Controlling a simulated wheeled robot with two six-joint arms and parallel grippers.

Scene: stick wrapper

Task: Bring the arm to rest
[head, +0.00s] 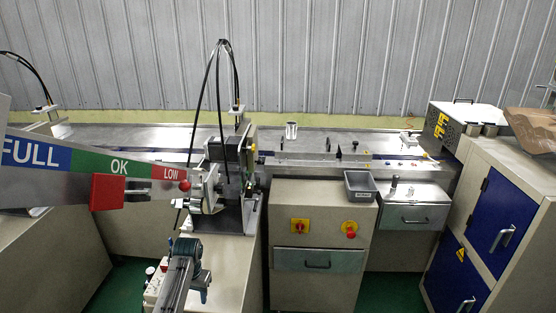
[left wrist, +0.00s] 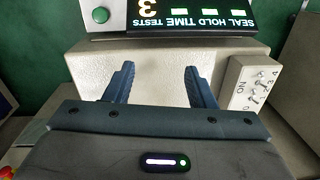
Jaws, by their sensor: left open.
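My left gripper (head: 188,248) is low at the left of centre in the head view, near the front of the machine line, its fingers small and hard to make out there. In the left wrist view its two dark blue fingers (left wrist: 158,82) stand wide apart with nothing between them. Beyond them is a beige box face, with no visible contact. My right gripper is in neither view.
A control box (head: 154,278) with buttons is close to my left arm. The wrist view shows a timer panel (left wrist: 190,18) and a switch box (left wrist: 254,88). A grey tray (head: 360,186) sits right of centre.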

